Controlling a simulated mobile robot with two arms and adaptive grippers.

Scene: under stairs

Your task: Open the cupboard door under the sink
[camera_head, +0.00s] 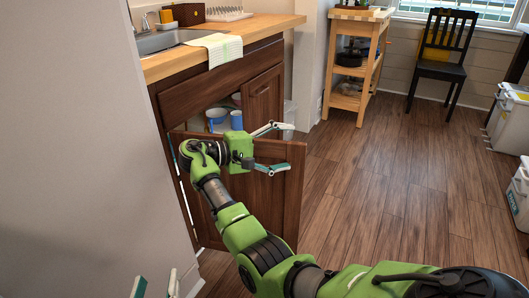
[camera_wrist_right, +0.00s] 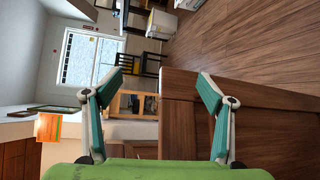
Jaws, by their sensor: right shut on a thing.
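The left cupboard door (camera_head: 268,196) under the sink (camera_head: 168,40) stands swung out, with the inside of the cupboard showing behind it. My right gripper (camera_head: 289,148) is at the top of this door, its fingers apart and on the door's upper part. In the right wrist view the door (camera_wrist_right: 270,125) fills the lower right, and a finger overlaps it. The door's handle is hidden. The right door (camera_head: 262,95) is closed, with a handle on it. My left gripper (camera_head: 156,285) is at the bottom edge, its two tips apart and empty, mostly out of view.
Blue cups (camera_head: 236,120) stand inside the cupboard. A towel (camera_head: 220,48) hangs over the counter edge. A grey wall (camera_head: 75,150) is close on the left. A wooden trolley (camera_head: 353,65) and a black chair (camera_head: 441,60) stand at the back. The floor right of the door is clear.

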